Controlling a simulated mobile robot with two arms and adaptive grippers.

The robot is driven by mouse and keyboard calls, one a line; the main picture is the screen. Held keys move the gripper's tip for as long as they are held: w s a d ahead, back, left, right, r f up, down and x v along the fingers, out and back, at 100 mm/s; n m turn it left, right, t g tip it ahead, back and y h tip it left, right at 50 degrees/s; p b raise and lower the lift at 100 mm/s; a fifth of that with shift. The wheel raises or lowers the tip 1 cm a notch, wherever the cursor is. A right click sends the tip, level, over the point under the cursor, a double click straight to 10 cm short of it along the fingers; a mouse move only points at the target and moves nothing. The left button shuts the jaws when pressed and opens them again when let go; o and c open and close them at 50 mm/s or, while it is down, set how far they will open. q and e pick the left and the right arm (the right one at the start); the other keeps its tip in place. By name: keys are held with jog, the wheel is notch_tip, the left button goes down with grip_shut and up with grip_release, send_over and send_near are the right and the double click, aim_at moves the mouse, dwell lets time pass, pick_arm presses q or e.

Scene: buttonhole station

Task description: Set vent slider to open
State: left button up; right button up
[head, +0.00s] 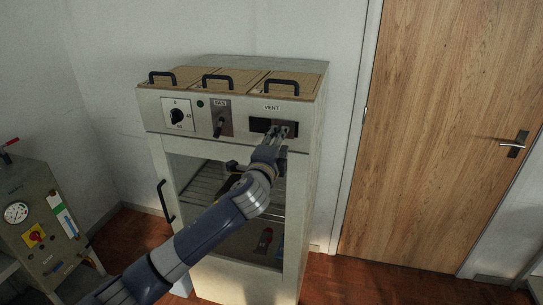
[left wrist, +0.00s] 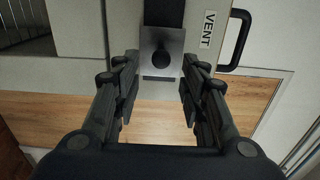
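The vent slider is a metal plate with a dark round knob (left wrist: 161,59), seen in the left wrist view at the end of a dark slot. In the head view the black vent slot (head: 260,125) is under the VENT label on the cabinet's front, and the slider is at its right end, partly hidden by my gripper. My left gripper (head: 279,133) is at the slider. In the left wrist view its two fingers (left wrist: 159,80) are spread, one on each side of the knob, with gaps visible. Whether the fingertips reach around the knob is unclear. My right gripper is not in view.
The cabinet (head: 150,119) also has a dial (head: 177,115), a FAN switch (head: 219,124) and several black handles on top. Its glazed door has a handle (head: 165,200). A grey gauge unit (head: 35,220) stands at left. A wooden door (head: 440,130) is at right.

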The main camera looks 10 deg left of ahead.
pick_arm(q)
jog(key=s, duration=0.9)
jog(key=shift+a, duration=0.1)
jog(key=s+a+f+n+g+b, duration=0.1)
jog(key=a+f+n+g, duration=0.1)
jog(key=f, duration=1.1)
jog(key=s+a+f+n+g+y, duration=0.1)
jog(key=s+a+f+n+g, duration=0.15)
jog(key=f, duration=1.05)
jog(key=s+a+f+n+g+b, duration=0.1)
jog(key=a+f+n+g, duration=0.15)
jog(key=f, duration=1.05)
jog(key=s+a+f+n+g, duration=0.1)
jog(key=s+f+g, duration=0.1)
jog(key=s+f, duration=0.75)
jog(key=s+a+f+n+g, duration=0.15)
jog(key=s+f, duration=0.45)
jog(key=f, duration=0.6)
jog(key=s+f+n+g, duration=0.2)
jog(key=s+f, duration=0.3)
jog(key=s, duration=0.7)
jog(key=s+f+n+g+b, duration=0.1)
jog(key=s+f, duration=0.5)
jog(key=s, duration=0.7)
jog(key=s+d+f+n+g, duration=0.1)
jog(key=s+f+n+g, duration=0.2)
jog(key=s, duration=0.9)
notch_tip(320, 180, down, 2)
jog(key=shift+s+f, duration=0.15)
jog(key=shift+s, duration=0.15)
